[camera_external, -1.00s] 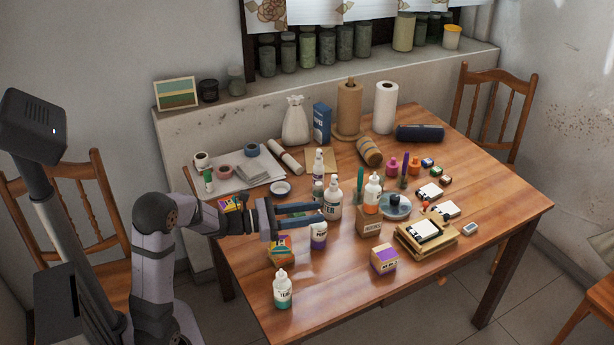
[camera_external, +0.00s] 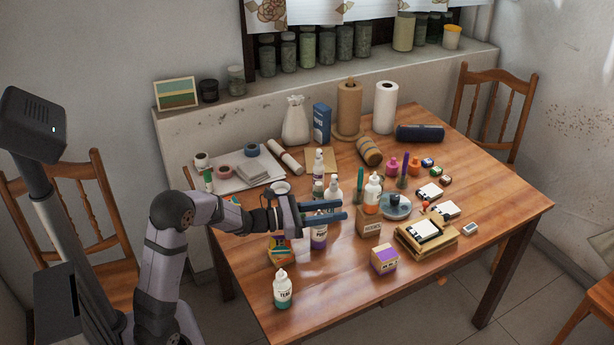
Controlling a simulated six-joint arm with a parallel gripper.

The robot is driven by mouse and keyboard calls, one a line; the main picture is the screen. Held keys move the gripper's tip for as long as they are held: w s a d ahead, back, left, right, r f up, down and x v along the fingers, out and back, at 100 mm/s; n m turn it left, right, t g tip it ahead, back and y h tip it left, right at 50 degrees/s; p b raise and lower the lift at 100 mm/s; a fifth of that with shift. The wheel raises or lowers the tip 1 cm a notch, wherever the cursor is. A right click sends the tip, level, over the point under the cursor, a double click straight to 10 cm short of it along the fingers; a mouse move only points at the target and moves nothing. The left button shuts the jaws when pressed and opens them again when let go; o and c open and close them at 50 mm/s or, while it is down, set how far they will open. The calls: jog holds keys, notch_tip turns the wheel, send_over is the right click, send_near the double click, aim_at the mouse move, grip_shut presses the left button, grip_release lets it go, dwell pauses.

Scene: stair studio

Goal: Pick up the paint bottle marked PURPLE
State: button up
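The purple paint bottle (camera_external: 319,240), white with a purple lower part, stands upright on the table. Its upper part is hidden by my gripper's near finger. My gripper (camera_external: 342,209) is level, pointing right, with its two blue-grey fingers apart and reaching across the bottle's top. I cannot tell whether the bottle's neck is between the fingers, and nothing looks clamped. A white bottle (camera_external: 333,187) stands just behind the fingers and is partly hidden by them. A teal-marked bottle (camera_external: 282,290) stands alone near the front edge.
An orange-marked bottle (camera_external: 373,190) stands on a cardboard box (camera_external: 369,222) right of the fingers. A purple-marked box (camera_external: 384,260) lies to the front right. A patterned box (camera_external: 281,252) sits under my wrist. Clear wood (camera_external: 330,300) lies at the front.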

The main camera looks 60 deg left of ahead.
jog(key=shift+c, duration=0.6)
grip_shut()
